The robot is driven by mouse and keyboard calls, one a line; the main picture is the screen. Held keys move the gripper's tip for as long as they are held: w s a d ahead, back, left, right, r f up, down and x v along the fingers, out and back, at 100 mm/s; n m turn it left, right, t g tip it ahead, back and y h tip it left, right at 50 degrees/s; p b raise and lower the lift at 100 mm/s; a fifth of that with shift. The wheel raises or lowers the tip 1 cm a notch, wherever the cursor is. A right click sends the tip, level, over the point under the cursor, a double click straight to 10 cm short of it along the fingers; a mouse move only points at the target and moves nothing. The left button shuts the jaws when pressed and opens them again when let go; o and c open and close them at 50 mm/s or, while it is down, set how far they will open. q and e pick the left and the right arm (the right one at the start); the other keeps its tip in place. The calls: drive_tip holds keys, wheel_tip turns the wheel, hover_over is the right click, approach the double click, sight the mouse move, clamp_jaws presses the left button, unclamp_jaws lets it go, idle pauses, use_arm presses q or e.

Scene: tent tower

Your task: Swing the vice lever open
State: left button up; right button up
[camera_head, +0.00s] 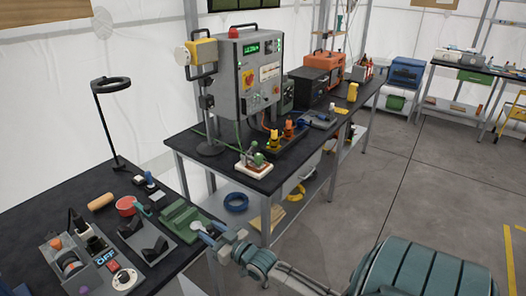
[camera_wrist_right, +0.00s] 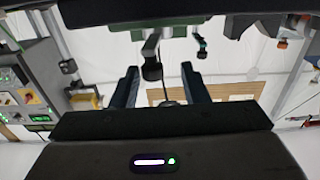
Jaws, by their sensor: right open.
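The green vice (camera_head: 180,214) sits on the dark bench at the left in the head view, close to its front edge. My right gripper (camera_head: 208,234) is at the vice's near right side, reaching in from the lower right. In the right wrist view, green parts (camera_wrist_right: 180,30) show at the top. A dark lever with a black knob (camera_wrist_right: 152,70) appears to hang between my two open fingers (camera_wrist_right: 160,90), apart from both. In the head view I cannot make out the lever clearly beside my gripper. My left gripper is not in view.
A black-jawed grey fixture (camera_head: 148,240), a red round tin (camera_head: 126,206) and an OFF switch plate (camera_head: 107,262) stand on the same bench. A second bench carries a grey control cabinet (camera_head: 250,75).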

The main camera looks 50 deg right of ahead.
drive_tip(key=s+d+f+p, duration=0.1)
drive_tip(key=s+p, duration=0.2)
drive_tip(key=s, duration=0.6)
drive_tip(key=s+d+f+g+h+b, duration=0.1)
drive_tip(key=s+f+g+b, duration=0.1)
drive_tip(key=f, duration=1.1)
drive_tip(key=s+d+f+g+b, duration=0.1)
drive_tip(key=s+f+g+b, duration=0.2)
drive_tip(key=f, duration=1)
drive_tip(key=shift+s+d+f+m+g+h, duration=0.3)
drive_tip(key=shift+s+f+m+h, duration=0.1)
drive_tip(key=shift+s, duration=0.2)
